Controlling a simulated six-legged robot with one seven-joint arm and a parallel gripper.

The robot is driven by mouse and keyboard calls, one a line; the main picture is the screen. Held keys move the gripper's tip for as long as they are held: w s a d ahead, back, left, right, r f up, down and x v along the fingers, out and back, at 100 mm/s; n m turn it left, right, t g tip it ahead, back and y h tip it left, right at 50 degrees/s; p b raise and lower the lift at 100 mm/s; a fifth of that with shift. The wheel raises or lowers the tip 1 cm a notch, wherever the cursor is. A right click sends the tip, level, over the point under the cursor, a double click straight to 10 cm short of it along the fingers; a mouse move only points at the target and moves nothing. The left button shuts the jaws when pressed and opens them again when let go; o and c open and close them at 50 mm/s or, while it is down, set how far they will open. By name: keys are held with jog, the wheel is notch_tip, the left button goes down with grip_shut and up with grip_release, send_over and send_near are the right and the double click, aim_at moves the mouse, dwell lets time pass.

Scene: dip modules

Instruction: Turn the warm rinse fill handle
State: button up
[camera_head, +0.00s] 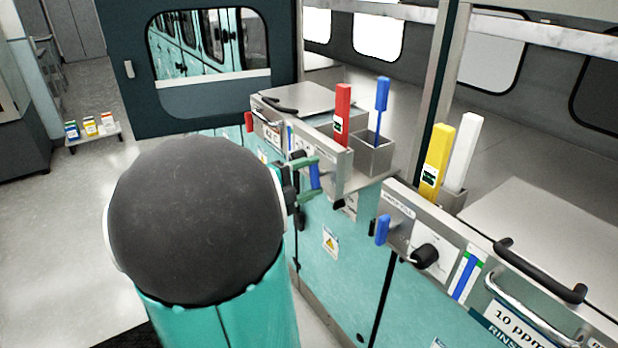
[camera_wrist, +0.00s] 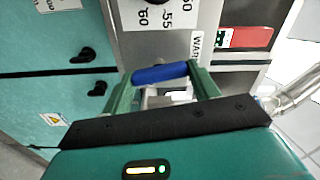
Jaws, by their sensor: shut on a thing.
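The warm rinse fill handle is a short blue bar (camera_wrist: 160,73), lying slightly tilted in the wrist view below a label that starts "WAR". My gripper (camera_wrist: 162,82) has its green fingers shut on this bar, one at each end. In the head view my gripper (camera_head: 308,178) is at the front of the middle teal unit, with the blue bar (camera_head: 314,175) upright between its fingers. My round dark arm joint hides part of the unit's front. The handle's mount is partly hidden by my fingers in the wrist view.
A second blue handle (camera_head: 382,230) and a black knob (camera_head: 426,256) sit on the nearer panel. Red (camera_head: 342,115), blue (camera_head: 382,95), yellow (camera_head: 437,160) and white (camera_head: 461,150) upright pieces stand above the units. A metal rail handle (camera_head: 525,310) juts out at right. Open floor lies left.

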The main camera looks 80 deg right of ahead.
jog(key=shift+m, duration=1)
jog(key=shift+f, duration=0.1)
jog(key=o, duration=1)
jog(key=shift+w, duration=0.1)
jog(key=v, duration=1.3)
jog(key=shift+w+a, duration=0.25)
jog(key=shift+a, duration=0.05)
